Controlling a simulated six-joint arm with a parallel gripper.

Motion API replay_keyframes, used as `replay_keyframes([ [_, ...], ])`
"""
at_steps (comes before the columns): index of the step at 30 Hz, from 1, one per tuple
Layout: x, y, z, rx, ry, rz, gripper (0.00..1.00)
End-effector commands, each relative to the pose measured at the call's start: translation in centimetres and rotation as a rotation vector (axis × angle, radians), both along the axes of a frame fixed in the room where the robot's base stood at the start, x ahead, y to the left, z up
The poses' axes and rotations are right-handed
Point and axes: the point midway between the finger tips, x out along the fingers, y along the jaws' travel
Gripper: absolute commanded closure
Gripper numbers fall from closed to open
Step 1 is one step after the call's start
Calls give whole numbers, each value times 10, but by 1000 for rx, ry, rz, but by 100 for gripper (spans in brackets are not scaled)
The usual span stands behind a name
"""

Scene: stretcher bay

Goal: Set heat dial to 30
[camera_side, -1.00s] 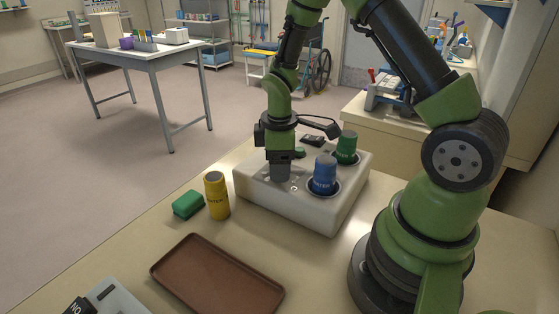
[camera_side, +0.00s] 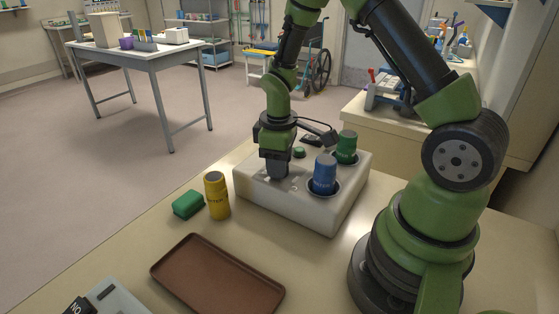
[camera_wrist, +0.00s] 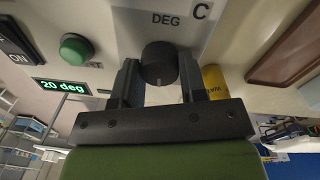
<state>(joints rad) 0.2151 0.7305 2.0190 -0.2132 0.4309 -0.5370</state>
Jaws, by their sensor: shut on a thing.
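The heat dial (camera_wrist: 159,58) is a round black knob below the "DEG C" label in the wrist view. My gripper (camera_side: 277,170) points down onto the white warmer box (camera_side: 335,217) in the side view. Its two fingers are closed on the sides of the dial in the wrist view. The fingers hide the dial in the side view. A small display (camera_wrist: 62,87) with green digits reads "20 deg" in the wrist view. The dial's scale marks cannot be read.
The box also carries a green button (camera_wrist: 75,49), an ON switch (camera_wrist: 14,45), a blue bottle (camera_side: 324,175) and a green bottle (camera_side: 347,147). A yellow bottle (camera_side: 216,196), a green block (camera_side: 188,204) and an empty brown tray (camera_side: 217,277) are on the table.

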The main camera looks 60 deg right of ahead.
Motion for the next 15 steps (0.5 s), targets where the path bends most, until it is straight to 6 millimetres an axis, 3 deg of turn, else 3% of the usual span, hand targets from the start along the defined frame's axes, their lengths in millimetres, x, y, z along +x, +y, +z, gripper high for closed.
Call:
replay_keyframes([
  [15, 1, 0, 1, 0, -2, -388, 85],
])
